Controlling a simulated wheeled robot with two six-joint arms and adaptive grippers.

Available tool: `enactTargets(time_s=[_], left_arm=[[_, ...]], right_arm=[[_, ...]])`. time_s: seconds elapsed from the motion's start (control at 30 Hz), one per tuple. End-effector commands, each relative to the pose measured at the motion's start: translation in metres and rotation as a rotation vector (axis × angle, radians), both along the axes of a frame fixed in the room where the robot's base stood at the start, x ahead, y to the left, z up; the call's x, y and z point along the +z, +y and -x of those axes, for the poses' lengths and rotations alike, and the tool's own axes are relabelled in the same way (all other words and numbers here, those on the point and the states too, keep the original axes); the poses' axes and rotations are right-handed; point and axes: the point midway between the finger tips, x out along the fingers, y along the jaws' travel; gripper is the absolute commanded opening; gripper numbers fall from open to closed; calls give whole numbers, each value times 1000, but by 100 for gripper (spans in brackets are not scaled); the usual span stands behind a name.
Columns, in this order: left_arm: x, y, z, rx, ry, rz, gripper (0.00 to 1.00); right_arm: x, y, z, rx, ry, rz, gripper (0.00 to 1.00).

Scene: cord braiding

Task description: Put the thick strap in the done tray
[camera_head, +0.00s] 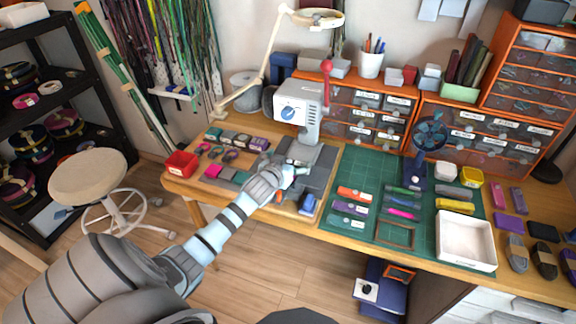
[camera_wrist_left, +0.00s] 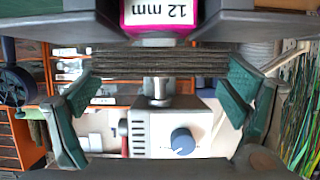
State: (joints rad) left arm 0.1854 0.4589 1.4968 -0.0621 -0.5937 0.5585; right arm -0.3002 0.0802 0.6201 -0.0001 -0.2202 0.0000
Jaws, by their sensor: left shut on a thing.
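My left gripper (camera_head: 289,176) is at the front of the white press on the table, its arm reaching in from the lower left. In the left wrist view its two green-padded fingers (camera_wrist_left: 160,92) are closed on the sides of a dark, layered strap bundle (camera_wrist_left: 160,62). A magenta-edged label reading "12 mm" (camera_wrist_left: 160,12) shows beside the bundle. In the head view the arm and gripper mostly hide the bundle. An empty white tray (camera_head: 466,261) lies on the right part of the green mat. My right gripper is not in view.
The white press (camera_head: 300,105) with a blue knob stands close behind my left gripper. Coloured clips (camera_head: 403,200) and a small frame (camera_head: 395,235) lie on the mat (camera_head: 345,165). A blue fan (camera_head: 430,140) stands behind them. Several strap bundles (camera_head: 516,253) lie right of the tray.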

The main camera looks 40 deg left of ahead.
Motion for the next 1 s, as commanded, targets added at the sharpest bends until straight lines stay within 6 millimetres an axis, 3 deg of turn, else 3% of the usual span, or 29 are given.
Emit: enactTargets(time_s=[0.4, 0.43, 0.5, 1.0], left_arm=[[-11, 0, 0, -1, -2, 0, 70], [-11, 0, 0, -1, -2, 0, 92], [-10, 0, 0, -1, -2, 0, 100], [-9, -2, 5, -2, -2, -1, 100]], right_arm=[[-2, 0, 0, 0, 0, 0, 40], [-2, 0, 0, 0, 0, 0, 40], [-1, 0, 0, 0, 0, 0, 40], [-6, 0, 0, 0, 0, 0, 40]])
